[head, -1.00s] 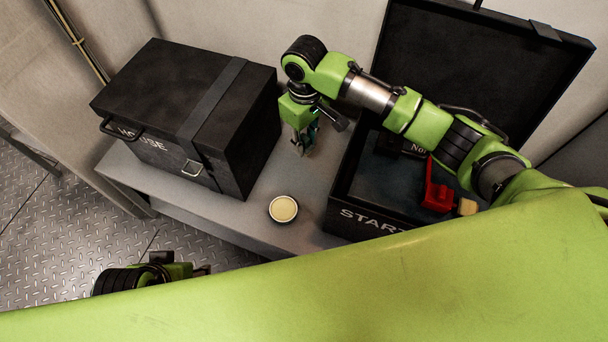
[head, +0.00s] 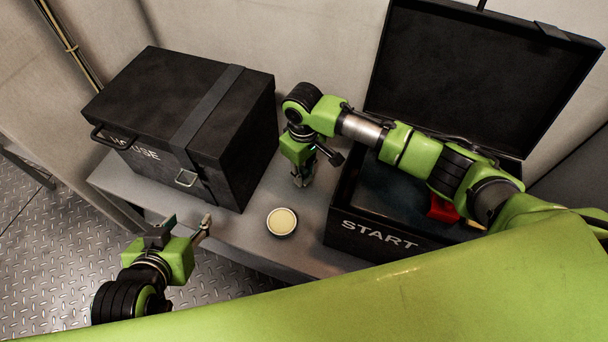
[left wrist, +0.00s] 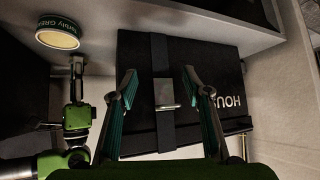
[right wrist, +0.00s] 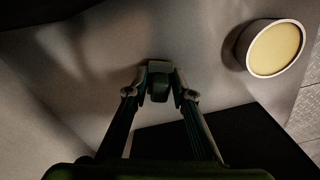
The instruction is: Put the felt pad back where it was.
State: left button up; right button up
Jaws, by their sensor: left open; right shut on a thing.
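My right gripper (head: 303,181) is shut on a small dark green-grey block, apparently the felt pad (right wrist: 159,86). In the head view the gripper points down over the grey bench between the two black boxes, behind the round tin, and hides most of the block. Whether the block touches the bench I cannot tell. My left gripper (head: 188,222) is open and empty in front of the bench, left of the tin. In the left wrist view its spread fingers (left wrist: 159,80) face the black box marked HOUSE (left wrist: 215,75).
The closed HOUSE box (head: 150,110) stands on the left of the bench (head: 235,225). An open black case marked START (head: 345,225) stands on the right, a red thing (head: 443,209) inside. A round grease tin (head: 282,221) stands near the front edge. Bench around it is clear.

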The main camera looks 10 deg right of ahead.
jog(key=shift+f, duration=0.5)
pick_arm(q)
jog(key=shift+w+d+r+t, duration=0.3)
jog(key=shift+w+r+t, duration=0.2)
jog(key=shift+w+r, duration=0.25)
pick_arm(e)
jog(key=shift+f, duration=0.1)
jog(key=o, duration=1)
pick_arm(q)
jog(key=shift+s+a+f, duration=0.1)
jog(key=shift+s+f, duration=0.05)
jog(key=shift+f, duration=0.05)
